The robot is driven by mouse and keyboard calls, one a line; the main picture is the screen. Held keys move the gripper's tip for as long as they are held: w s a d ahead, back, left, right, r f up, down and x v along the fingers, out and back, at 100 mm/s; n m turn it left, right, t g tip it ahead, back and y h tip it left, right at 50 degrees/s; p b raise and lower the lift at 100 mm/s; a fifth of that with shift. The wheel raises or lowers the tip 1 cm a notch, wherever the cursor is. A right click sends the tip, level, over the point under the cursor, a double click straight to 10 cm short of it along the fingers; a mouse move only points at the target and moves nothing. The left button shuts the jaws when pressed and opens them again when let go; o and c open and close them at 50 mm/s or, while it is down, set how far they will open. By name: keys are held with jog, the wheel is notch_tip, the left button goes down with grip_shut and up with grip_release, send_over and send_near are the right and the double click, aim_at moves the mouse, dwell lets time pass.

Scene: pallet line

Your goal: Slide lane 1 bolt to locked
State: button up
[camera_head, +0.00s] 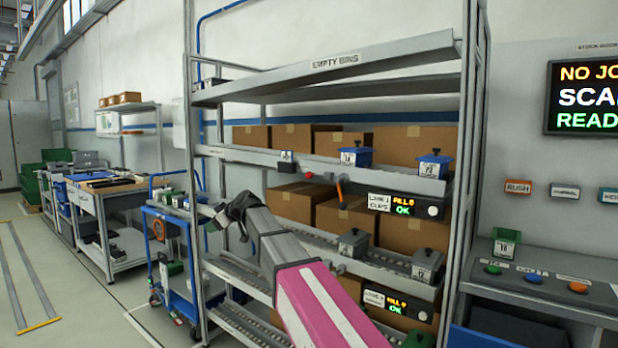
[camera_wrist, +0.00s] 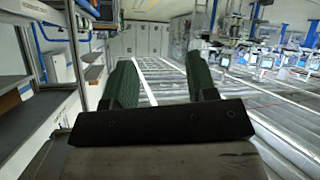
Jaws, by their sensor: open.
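The lane 1 label (camera_head: 379,202) reads "LANE 1 CLIPS" on the middle shelf of the rack, beside a small display (camera_head: 404,207) showing "OK". An orange handle-like piece (camera_head: 340,190) hangs near the shelf edge left of this label, with a small red knob (camera_head: 308,175) further left. I cannot tell which is the bolt, or its position. My gripper (camera_head: 238,212) is at the left of the rack front, well apart from these pieces. In the wrist view my gripper (camera_wrist: 161,82) has its two green fingers apart, with nothing between them. The bolt is not seen there.
The rack (camera_head: 470,130) holds cardboard boxes (camera_head: 291,138) and small blue and grey bins. A blue cart (camera_head: 172,270) stands left of it. A console (camera_head: 540,290) with coloured buttons is at right. Open floor (camera_head: 70,290) lies at left.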

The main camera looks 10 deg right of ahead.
jog(key=d+f+h, duration=0.3)
jog(key=d+h, duration=0.4)
jog(key=m+h, duration=1)
jog(key=h, duration=1)
send_near(307, 175)
jog(key=shift+t, duration=0.3)
jog(key=x, duration=1)
jog(key=shift+d+f, duration=0.15)
jog(key=shift+d, duration=0.25)
